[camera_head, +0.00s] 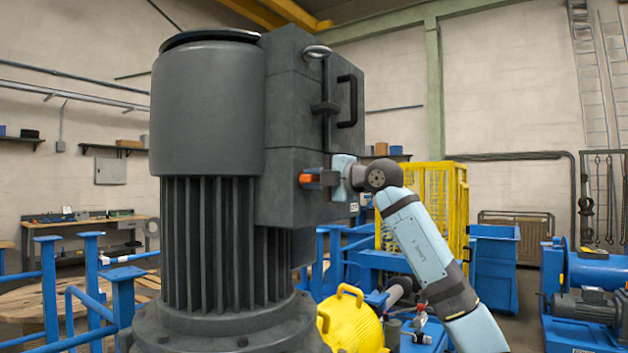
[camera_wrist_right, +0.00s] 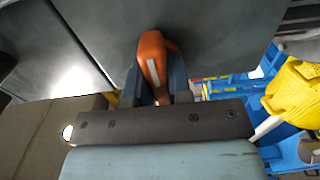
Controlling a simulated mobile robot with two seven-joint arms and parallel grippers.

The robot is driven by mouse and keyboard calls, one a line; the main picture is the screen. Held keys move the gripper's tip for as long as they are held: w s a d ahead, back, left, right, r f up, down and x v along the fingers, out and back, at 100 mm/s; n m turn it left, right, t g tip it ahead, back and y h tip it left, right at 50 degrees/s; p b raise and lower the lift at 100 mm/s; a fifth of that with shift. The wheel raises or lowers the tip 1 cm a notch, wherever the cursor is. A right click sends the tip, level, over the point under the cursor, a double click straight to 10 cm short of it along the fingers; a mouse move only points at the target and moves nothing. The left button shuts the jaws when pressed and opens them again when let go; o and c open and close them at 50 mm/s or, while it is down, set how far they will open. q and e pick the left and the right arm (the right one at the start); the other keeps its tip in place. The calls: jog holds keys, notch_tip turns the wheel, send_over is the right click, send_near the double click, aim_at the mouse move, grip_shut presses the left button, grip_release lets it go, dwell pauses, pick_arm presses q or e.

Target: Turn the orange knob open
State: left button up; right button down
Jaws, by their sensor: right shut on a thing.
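The orange knob (camera_head: 307,178) sits on the side of the grey box on the large motor housing (camera_head: 208,110). My right gripper (camera_head: 326,178) reaches it from the right and is shut on it. In the right wrist view the orange knob (camera_wrist_right: 153,58) stands tilted between the dark fingers of my right gripper (camera_wrist_right: 160,88), against a grey panel. The fingers hide its lower part. My left gripper is in neither view.
A black handle (camera_head: 347,101) and a latch rod stand on the box above the knob. A yellow machine part (camera_head: 350,322) and blue railings (camera_head: 95,280) lie low around the motor. A yellow cage (camera_head: 425,205) and a blue bin (camera_head: 495,265) stand behind my right arm.

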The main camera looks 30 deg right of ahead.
jog(key=c, duration=1)
grip_release()
jog(key=shift+c, duration=0.2)
jog(key=b+v, duration=0.2)
jog(key=v, duration=1.2)
jog(key=shift+b, duration=0.35)
